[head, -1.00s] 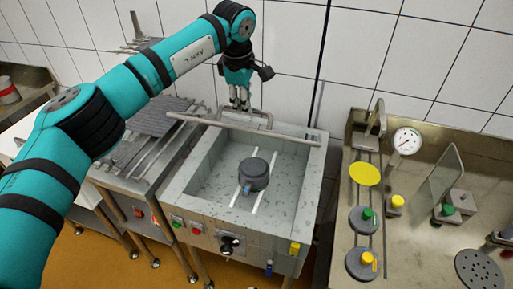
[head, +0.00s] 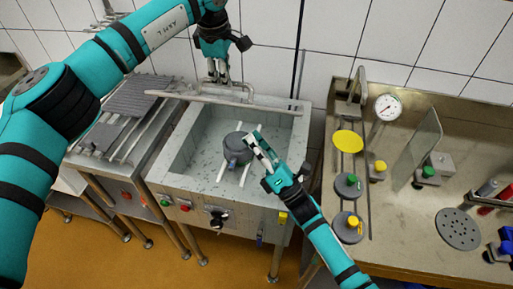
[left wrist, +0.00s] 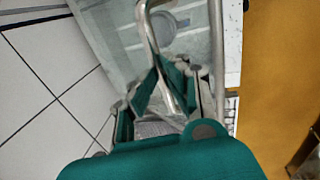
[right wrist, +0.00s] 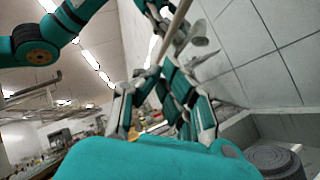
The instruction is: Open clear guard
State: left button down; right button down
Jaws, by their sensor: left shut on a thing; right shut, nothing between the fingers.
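A grey bent handle (head: 240,91) rises from the long bar (head: 215,99) across the back of the steel basin (head: 168,172). The guard's clear sheet is hard to make out, so its angle is uncertain. My left gripper (head: 217,76) is at the handle's left end, behind the basin, shut on it. In the left wrist view the handle (left wrist: 150,32) runs between the fingers. My right gripper (head: 255,142) is shut and empty over the basin's right half. In the head view it is in front of and below the handle. Any contact cannot be told.
A dark round mould (head: 236,146) sits on white rails in the basin. The basin front carries buttons and a black knob (head: 216,218). A bench (head: 400,230) at right holds a gauge (head: 388,107), a clear upright plate (head: 418,140) and weights. A slatted rack (head: 118,125) stands left.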

pick_arm(q)
jog(key=shift+w+f, duration=0.1)
jog(key=shift+f, duration=0.2)
pick_arm(e)
jog(key=x, duration=0.5)
jog(key=shift+w+a+r, duration=0.15)
jog(key=shift+w+a, duration=0.15)
jog(key=shift+r, duration=0.15)
